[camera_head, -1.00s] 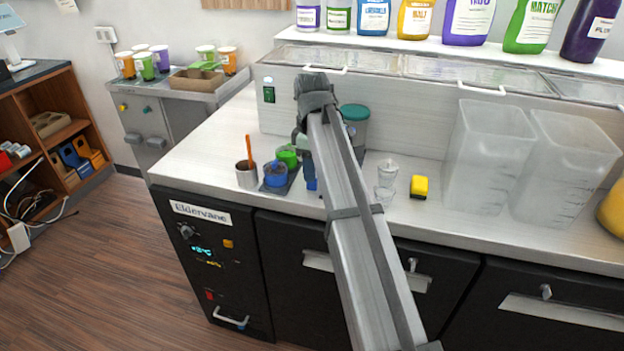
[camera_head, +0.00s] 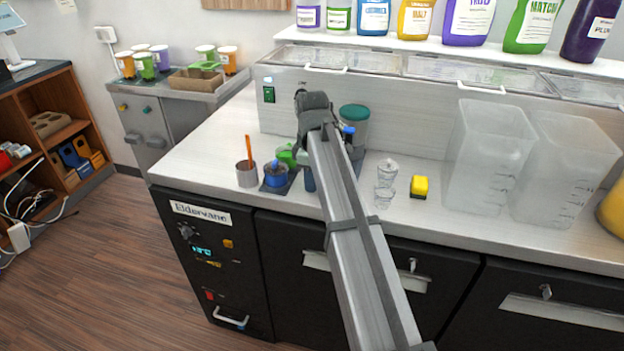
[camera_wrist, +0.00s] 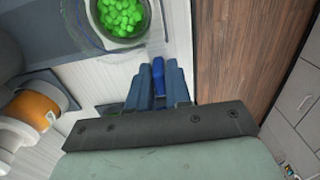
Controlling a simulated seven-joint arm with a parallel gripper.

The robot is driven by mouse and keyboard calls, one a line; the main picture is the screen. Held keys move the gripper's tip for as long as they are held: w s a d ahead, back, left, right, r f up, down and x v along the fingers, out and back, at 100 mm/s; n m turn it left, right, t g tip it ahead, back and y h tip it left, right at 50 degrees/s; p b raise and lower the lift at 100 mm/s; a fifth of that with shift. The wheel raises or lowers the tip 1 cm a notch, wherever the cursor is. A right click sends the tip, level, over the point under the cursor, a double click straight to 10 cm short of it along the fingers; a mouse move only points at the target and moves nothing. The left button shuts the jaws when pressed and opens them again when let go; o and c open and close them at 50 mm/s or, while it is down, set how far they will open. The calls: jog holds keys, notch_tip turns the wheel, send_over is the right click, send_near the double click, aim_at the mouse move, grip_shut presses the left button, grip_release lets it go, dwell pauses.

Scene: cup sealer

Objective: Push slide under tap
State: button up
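My gripper (camera_wrist: 158,85) points down with two blue-grey fingers apart. A brighter blue piece (camera_wrist: 158,75) shows between them; I cannot tell whether they press on it. A clear cup of green balls (camera_wrist: 122,15) stands just beyond the fingertips; its green contents (camera_head: 285,155) also show in the head view, left of my arm. In the head view my arm hides most of the machine, and I cannot make out the tap.
A grey cup with an orange stick (camera_head: 247,176) stands at the left. Large clear bins (camera_head: 488,155) stand farther right. The counter's front edge is close in the wrist view.

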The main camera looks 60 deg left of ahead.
grip_shut()
jog(key=w+a, duration=0.3)
jog(key=shift+w+a, duration=0.2)
jog(key=shift+a, duration=0.05)
jog(key=shift+o, duration=2.4)
grip_release()
notch_tip(320, 180, up, 14)
